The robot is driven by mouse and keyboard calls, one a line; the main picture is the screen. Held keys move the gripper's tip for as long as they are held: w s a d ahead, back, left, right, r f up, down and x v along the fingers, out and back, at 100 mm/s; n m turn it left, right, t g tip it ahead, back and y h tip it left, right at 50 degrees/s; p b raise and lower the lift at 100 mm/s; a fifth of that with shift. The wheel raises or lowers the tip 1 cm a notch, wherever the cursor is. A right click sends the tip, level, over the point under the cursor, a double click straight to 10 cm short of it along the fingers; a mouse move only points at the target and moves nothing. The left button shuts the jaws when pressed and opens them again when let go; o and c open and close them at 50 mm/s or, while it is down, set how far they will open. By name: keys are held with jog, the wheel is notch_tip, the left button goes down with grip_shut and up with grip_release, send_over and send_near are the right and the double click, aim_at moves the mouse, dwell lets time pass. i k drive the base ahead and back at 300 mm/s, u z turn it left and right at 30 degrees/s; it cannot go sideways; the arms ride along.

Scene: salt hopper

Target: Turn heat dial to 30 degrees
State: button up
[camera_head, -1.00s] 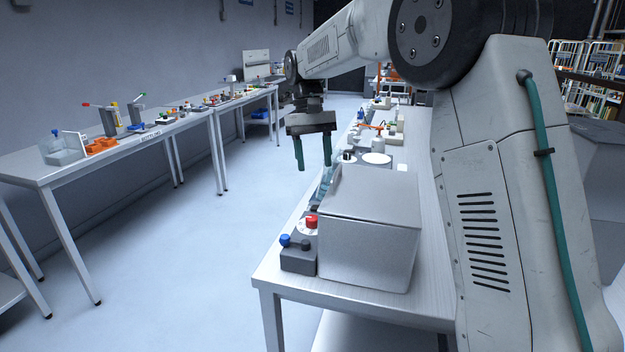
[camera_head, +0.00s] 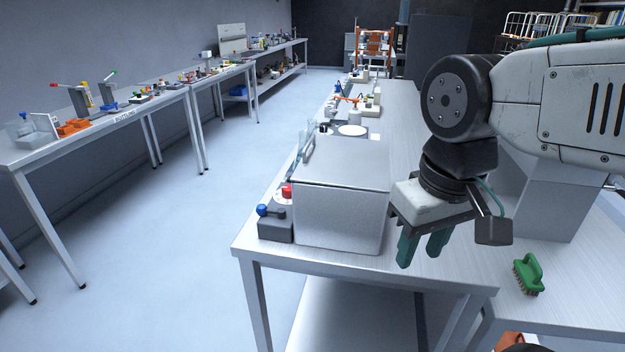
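A red knob (camera_head: 286,190) sits on a round white dial plate (camera_head: 281,199) at the left side of a grey metal box (camera_head: 342,215) on the right-hand bench. It looks like the heat dial, but its marks are too small to read. A blue-knobbed lever (camera_head: 263,210) stands on a dark grey block (camera_head: 275,231) just in front of it. My gripper (camera_head: 420,258) is to the right of the metal box, pointing down. Its two green fingers are apart with nothing seen between them. It is clear of the dial, with the box between them.
A clear curved part (camera_head: 305,142) stands along the box's left edge. A green brush (camera_head: 528,274) lies at the right on the bench (camera_head: 440,272). Several small items stand farther back. A second bench (camera_head: 125,118) runs along the left wall, with open floor (camera_head: 190,220) between.

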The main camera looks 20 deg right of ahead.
aim_at(286, 189)
jog(key=z, duration=0.5)
jog(key=k, duration=1.2)
jog(key=u, duration=0.05)
jog(key=i, duration=0.5)
jog(key=u, duration=0.9)
jog(key=i, duration=1.5)
jog(key=z, duration=0.75)
